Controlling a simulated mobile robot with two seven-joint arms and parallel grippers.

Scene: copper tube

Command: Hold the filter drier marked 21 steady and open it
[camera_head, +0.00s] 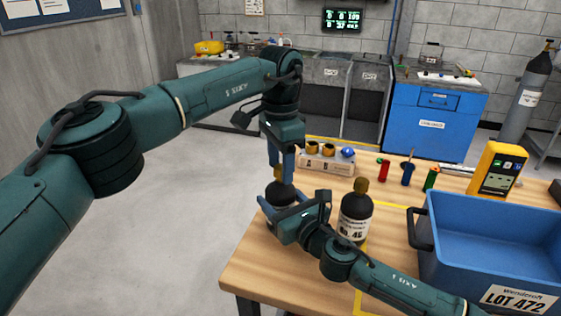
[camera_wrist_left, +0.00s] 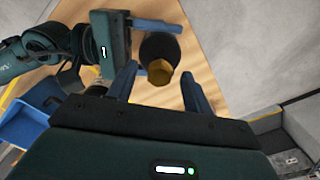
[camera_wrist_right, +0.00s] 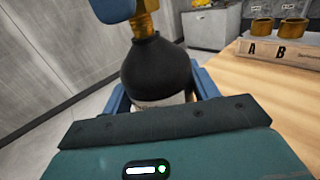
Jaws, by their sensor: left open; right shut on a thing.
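A black filter drier (camera_head: 279,191) with a brass cap stands upright near the table's left edge; its number cannot be read. My right gripper (camera_wrist_right: 162,92) is shut on its body, low down, over part of its white label. My left gripper (camera_head: 281,168) points down from above, open, with its fingers on either side of the brass cap. In the left wrist view the brass cap (camera_wrist_left: 159,72) lies between the two fingers with gaps showing. A second black filter drier (camera_head: 355,218) with a brass cap stands to the right; its label number is too small to read surely.
A blue crate (camera_head: 424,262) labelled LOT 472 stands at the right. Yellow tape marks the table (camera_head: 262,277), whose front left is bare.

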